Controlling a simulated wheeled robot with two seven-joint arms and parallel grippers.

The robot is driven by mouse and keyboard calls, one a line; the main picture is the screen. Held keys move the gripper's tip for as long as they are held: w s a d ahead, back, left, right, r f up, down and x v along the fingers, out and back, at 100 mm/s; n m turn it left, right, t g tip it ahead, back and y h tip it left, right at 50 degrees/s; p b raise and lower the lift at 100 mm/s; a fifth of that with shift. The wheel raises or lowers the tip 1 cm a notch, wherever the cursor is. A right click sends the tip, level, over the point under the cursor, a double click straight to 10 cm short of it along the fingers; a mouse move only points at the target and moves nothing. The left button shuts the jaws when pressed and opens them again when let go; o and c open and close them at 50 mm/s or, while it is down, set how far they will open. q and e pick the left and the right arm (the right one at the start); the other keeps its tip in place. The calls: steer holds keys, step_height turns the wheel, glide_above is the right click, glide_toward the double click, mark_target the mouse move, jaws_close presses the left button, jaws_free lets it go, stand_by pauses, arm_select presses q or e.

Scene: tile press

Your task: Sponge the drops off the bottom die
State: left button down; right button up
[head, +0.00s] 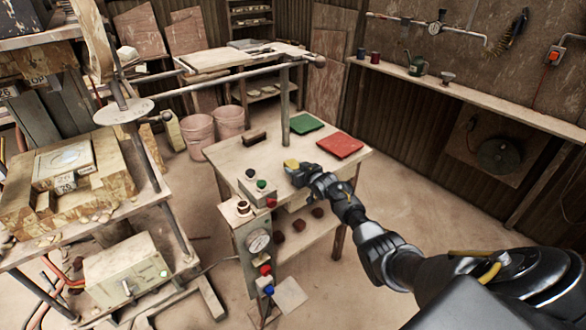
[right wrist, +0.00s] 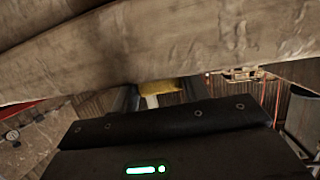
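The bottom die is probably the pale block with a rounded recess (head: 65,160), on the stained press bed at the left. Drops on it are too small to tell. My right gripper (head: 293,168) is over the near part of the wooden table, well to the right of the die. A yellow sponge (head: 290,162) is at its fingertips. In the right wrist view the sponge (right wrist: 165,86) fills the gap between the two fingers, so the gripper looks shut on it. My left gripper is not in view.
The wooden table (head: 225,157) carries a green mat (head: 306,123), a red mat (head: 340,145) and a button box (head: 257,190). Pink buckets (head: 229,121) stand behind.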

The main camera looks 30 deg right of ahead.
mark_target(296, 167)
steer(key=shift+c, duration=0.9)
step_height(296, 167, up, 6)
steer(key=p, duration=0.5)
steer(key=shift+a, duration=0.1)
steer(key=s+a+r+y+b, duration=0.15)
steer(key=s+a+r, duration=0.25)
steer(key=a+r, duration=1.15)
steer(key=s+a+r+b, duration=0.1)
steer(key=s+a+r, duration=0.3)
steer(key=s, duration=0.4)
steer(key=s+a+r+b, duration=0.1)
steer(key=s+a+r, duration=0.2)
steer(key=s+a, duration=0.2)
steer(key=s+h, duration=0.1)
steer(key=s, duration=0.2)
steer(key=shift+r, duration=0.35)
